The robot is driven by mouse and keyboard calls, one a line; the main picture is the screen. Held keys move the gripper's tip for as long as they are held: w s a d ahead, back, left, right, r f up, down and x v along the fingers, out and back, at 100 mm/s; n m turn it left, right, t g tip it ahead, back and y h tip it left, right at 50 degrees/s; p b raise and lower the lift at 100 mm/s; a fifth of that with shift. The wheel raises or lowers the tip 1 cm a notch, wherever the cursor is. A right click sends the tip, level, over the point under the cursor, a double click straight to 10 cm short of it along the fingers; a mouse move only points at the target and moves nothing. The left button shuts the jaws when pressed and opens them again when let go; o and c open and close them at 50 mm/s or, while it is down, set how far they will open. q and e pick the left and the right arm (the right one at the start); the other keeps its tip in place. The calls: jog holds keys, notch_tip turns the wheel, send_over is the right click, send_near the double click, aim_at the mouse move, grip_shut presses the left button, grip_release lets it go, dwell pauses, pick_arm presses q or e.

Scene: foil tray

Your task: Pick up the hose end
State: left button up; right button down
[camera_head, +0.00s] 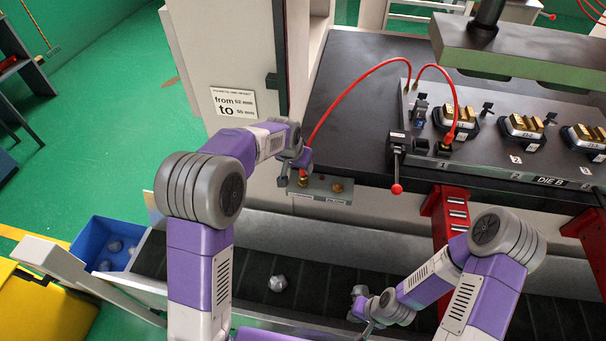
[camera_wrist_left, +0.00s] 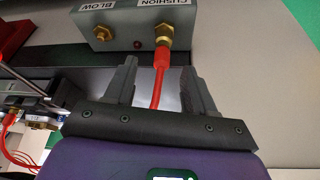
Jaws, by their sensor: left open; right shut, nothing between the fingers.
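The red hose (camera_head: 345,97) arches over the dark press table to a small grey port block (camera_head: 318,190). In the left wrist view its red end (camera_wrist_left: 161,60) meets the brass fitting (camera_wrist_left: 164,34) on the port labelled CUSHION. The BLOW port (camera_wrist_left: 103,33) beside it has a bare brass fitting. My left gripper (camera_wrist_left: 160,88) is open, with one finger on each side of the hose just behind its end and gaps visible. It also shows partly in the head view (camera_head: 304,158), beside the hose end. My right gripper (camera_head: 371,325) is shut and empty, low over the conveyor.
The die plate (camera_head: 520,165) with a second red hose (camera_head: 450,88) and a red-knobbed lever (camera_head: 396,188) is to the right. A cabinet (camera_head: 225,50) stands behind my left arm.

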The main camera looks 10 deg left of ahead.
aim_at(303, 174)
pick_arm(q)
jog(key=x, duration=0.3)
jog(key=w+b+x, duration=0.1)
jog(key=x, duration=0.3)
jog(key=shift+w+a+r, duration=0.1)
jog(key=shift+w+r, duration=0.05)
jog(key=shift+r, duration=0.15)
jog(key=shift+c, duration=0.3)
grip_shut()
